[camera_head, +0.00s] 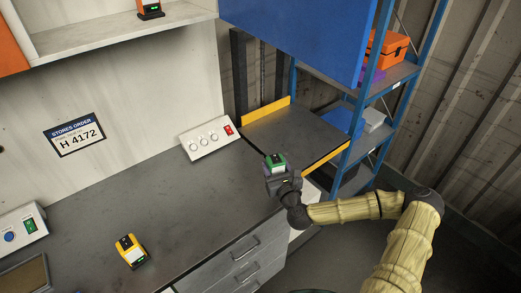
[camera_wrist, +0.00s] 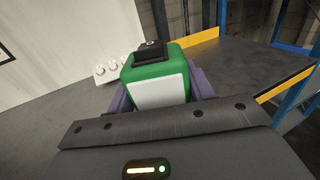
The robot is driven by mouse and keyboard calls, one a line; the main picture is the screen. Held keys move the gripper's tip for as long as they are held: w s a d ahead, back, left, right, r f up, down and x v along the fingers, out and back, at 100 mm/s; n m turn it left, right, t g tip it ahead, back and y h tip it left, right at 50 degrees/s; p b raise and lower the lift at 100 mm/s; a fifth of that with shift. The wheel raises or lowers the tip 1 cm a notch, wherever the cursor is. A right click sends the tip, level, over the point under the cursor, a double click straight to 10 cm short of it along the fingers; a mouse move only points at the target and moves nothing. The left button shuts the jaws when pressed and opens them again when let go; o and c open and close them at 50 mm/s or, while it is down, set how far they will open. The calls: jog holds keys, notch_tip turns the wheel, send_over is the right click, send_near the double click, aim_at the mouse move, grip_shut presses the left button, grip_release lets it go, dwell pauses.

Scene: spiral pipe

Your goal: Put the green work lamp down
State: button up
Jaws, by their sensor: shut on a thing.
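The green work lamp (camera_head: 275,160) is a small green box with a white panel and a dark top. My gripper (camera_head: 279,177) is shut on it and holds it near the right end of the grey bench. In the wrist view, the green work lamp (camera_wrist: 160,80) sits upright between my gripper's purple fingers (camera_wrist: 160,92). Whether its base touches the bench is hidden. A yellow work lamp (camera_head: 131,251) stands on the bench at lower left. An orange work lamp (camera_head: 150,8) stands on the upper shelf.
The grey bench (camera_head: 190,205) is clear in the middle. A white control panel (camera_head: 207,138) stands at the back. A dark platform with yellow edges (camera_head: 295,135) lies behind my gripper. A blue panel (camera_head: 305,35) hangs above. A blue-framed rack (camera_head: 385,85) stands at right.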

jog(key=s+d+r+m+h+p, duration=0.1)
jog(key=s+d+m+h+p, duration=0.1)
jog(key=s+d+h+p, duration=0.2)
jog(key=s+d+p, duration=0.1)
jog(key=s+p, duration=0.2)
jog(key=p, duration=0.3)
jog(key=shift+s+r+m, duration=0.15)
jog(key=shift+r+m, duration=0.1)
jog(key=shift+m, duration=0.15)
